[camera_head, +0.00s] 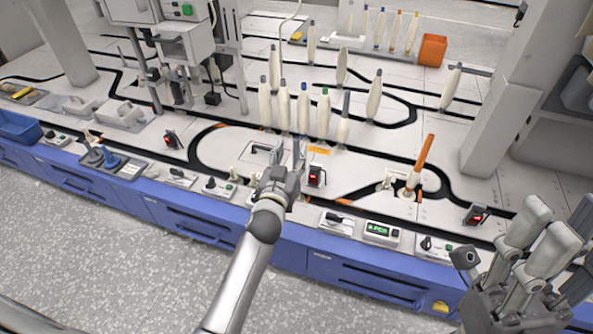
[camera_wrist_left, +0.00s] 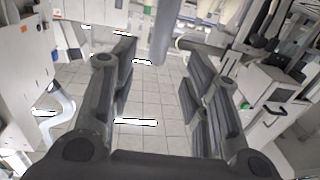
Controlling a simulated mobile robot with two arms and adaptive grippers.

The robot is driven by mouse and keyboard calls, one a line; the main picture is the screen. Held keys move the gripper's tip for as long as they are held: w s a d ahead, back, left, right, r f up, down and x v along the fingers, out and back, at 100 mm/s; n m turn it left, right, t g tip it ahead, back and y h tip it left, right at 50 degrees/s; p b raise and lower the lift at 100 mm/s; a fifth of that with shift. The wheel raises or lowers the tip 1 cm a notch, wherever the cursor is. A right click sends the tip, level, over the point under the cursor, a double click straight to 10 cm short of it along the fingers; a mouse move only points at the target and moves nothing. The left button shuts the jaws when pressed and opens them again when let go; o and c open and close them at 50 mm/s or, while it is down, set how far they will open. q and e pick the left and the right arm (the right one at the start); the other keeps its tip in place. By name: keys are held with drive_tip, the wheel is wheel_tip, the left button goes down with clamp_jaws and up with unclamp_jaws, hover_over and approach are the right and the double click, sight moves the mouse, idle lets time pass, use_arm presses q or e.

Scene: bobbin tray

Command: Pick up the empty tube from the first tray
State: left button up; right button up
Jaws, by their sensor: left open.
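My left gripper (camera_head: 288,152) is open and empty over the front of the white worktop, fingers pointing to the back. Which tray counts as the first is not clear. Light-grey jointed parts at lower right look like my right gripper (camera_head: 535,250); I cannot tell its jaw state.
Several cream bobbins, such as a green-topped one (camera_head: 323,113), stand behind the left gripper. A grey column (camera_head: 497,125) rises at right. Small devices (camera_head: 381,231) line the blue-fronted edge.

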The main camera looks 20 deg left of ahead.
sight(296, 145)
use_arm(q)
drive_tip(key=w+b, duration=0.1)
drive_tip(key=w, duration=0.2)
drive_tip(key=w+b, duration=0.1)
drive_tip(key=w, duration=0.1)
drive_tip(key=shift+f+b, duration=0.3)
drive_tip(key=shift+f, duration=0.1)
drive_tip(key=shift+w, duration=0.25)
clamp_jaws()
drive_tip(key=shift+r, duration=0.2)
